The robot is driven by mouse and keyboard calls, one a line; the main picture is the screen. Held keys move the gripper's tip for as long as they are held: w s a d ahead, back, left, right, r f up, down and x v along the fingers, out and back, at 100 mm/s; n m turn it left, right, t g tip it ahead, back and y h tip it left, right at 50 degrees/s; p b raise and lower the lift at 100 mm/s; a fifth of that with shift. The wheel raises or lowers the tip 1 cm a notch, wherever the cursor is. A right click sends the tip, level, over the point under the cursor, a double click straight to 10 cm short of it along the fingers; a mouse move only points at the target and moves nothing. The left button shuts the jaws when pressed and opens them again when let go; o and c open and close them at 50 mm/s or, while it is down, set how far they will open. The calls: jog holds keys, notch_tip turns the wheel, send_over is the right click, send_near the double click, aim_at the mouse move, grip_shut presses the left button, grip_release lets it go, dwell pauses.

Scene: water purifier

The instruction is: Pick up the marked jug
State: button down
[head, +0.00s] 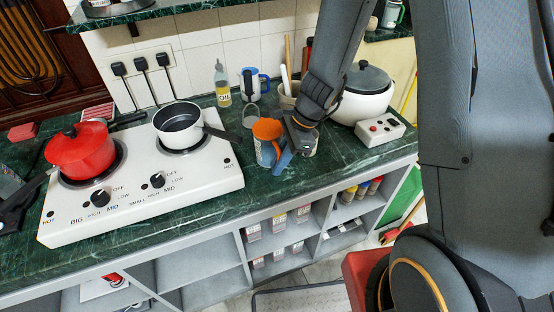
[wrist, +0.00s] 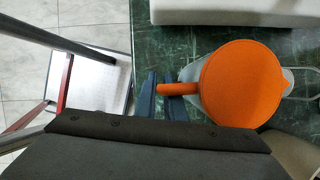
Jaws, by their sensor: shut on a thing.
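The jug with the orange top (head: 267,130) stands upright near the front edge of the green counter, right of the stove, in the head view. In the wrist view, its round orange top (wrist: 240,84) and orange handle show from above. My gripper (head: 281,160) reaches it from the right, with its blue fingers at the jug's handle side. In the wrist view, the blue fingers (wrist: 161,95) lie around the handle and are shut on it. Part of the jug's body is hidden behind the fingers. I cannot tell whether its base touches the counter.
A white two-burner stove (head: 140,190) holds a red pot (head: 82,152) and a white saucepan (head: 180,128). Behind the jug are an oil bottle (head: 222,85), a jug with a blue handle (head: 250,85) and a small cup (head: 250,117). A white cooker (head: 362,100) stands right.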

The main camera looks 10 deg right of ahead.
aim_at(279, 150)
notch_tip(279, 150, up, 10)
jog(key=shift+f+b, duration=0.2)
jog(key=shift+b, duration=0.1)
dwell(0.7)
